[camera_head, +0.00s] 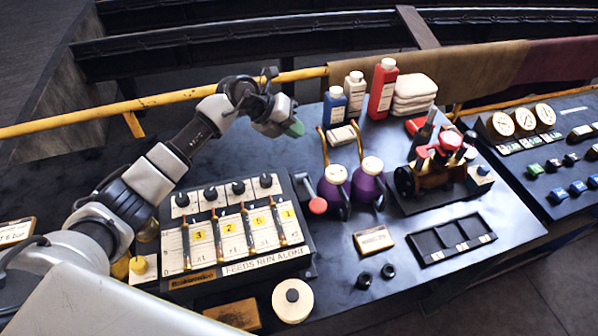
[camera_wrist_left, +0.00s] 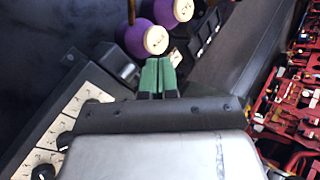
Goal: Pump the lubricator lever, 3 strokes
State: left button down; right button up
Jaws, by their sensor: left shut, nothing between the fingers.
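The lubricator (camera_head: 240,235) is a dark box with a pale front, several black knobs and numbered feeds, labelled "FEEDS RUN ALONE". Its lever (camera_head: 317,205), a short arm with a red round knob, sticks out at the box's right side. My left gripper (camera_head: 295,128) has green fingertips. It is shut and empty, above the far side of the bench and apart from the lever. In the left wrist view the shut green fingers (camera_wrist_left: 158,78) point towards a purple oil can, with part of the lubricator (camera_wrist_left: 82,102) at the left. I cannot make out the red knob there.
Two purple oil cans (camera_head: 370,188) stand just right of the lever. Blue, white and red bottles (camera_head: 382,88) and folded cloths stand behind. A brass fitting (camera_head: 430,175) is on a stand at the right. A cream round tin (camera_head: 292,300) sits in front. Bench between is partly clear.

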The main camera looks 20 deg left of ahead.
pick_arm(q)
jog(key=f+b, duration=0.1)
jog(key=f, duration=0.1)
jog(key=s+f+b, duration=0.1)
jog(key=f, duration=0.1)
jog(key=d+f+b, duration=0.1)
jog(key=f, duration=0.1)
jog(key=shift+s+f+b, duration=0.15)
jog(key=shift+f+b, duration=0.05)
jog(key=shift+b, duration=0.15)
jog(key=shift+s+d+f+b, duration=0.1)
jog(key=shift+f+b, duration=0.1)
jog(key=shift+f, duration=0.3)
jog(key=shift+s+d+f+b, duration=0.1)
jog(key=shift+f+b, duration=0.1)
jog(key=shift+f, duration=0.25)
jog(key=shift+s+f, duration=0.1)
jog(key=shift+f, duration=0.05)
dwell(0.4)
dwell(0.5)
jog(key=shift+s+d+f, duration=0.1)
jog(key=shift+f, duration=0.25)
jog(key=shift+f+b, duration=0.25)
jog(key=shift+b, duration=0.05)
dwell(0.4)
